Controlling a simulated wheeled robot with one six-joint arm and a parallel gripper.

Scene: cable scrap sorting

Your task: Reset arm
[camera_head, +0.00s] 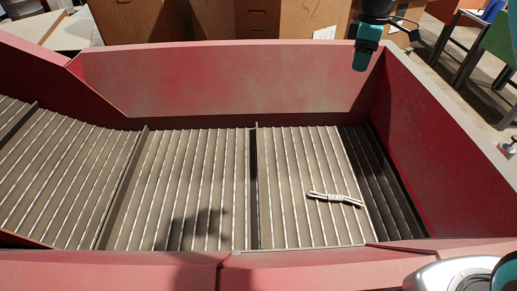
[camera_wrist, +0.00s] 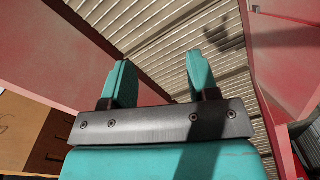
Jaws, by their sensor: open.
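My gripper (camera_head: 366,55) hangs at the top right of the head view, in front of the far red wall and above the conveyor's right end. In the wrist view its two teal fingers (camera_wrist: 160,82) stand apart with nothing between them. A light cable piece (camera_head: 335,198) lies on the slatted belt (camera_head: 200,170), near the right end of the belt. My gripper is well above and behind it, not touching it. I cannot make out the cable piece in the wrist view.
Red walls (camera_head: 220,80) enclose the conveyor on the far, right and near sides. A dark slatted section (camera_head: 385,185) lies at the belt's right end. Cardboard boxes (camera_head: 285,18) stand behind the far wall. A green-and-blue bin area (camera_head: 497,38) is at the upper right.

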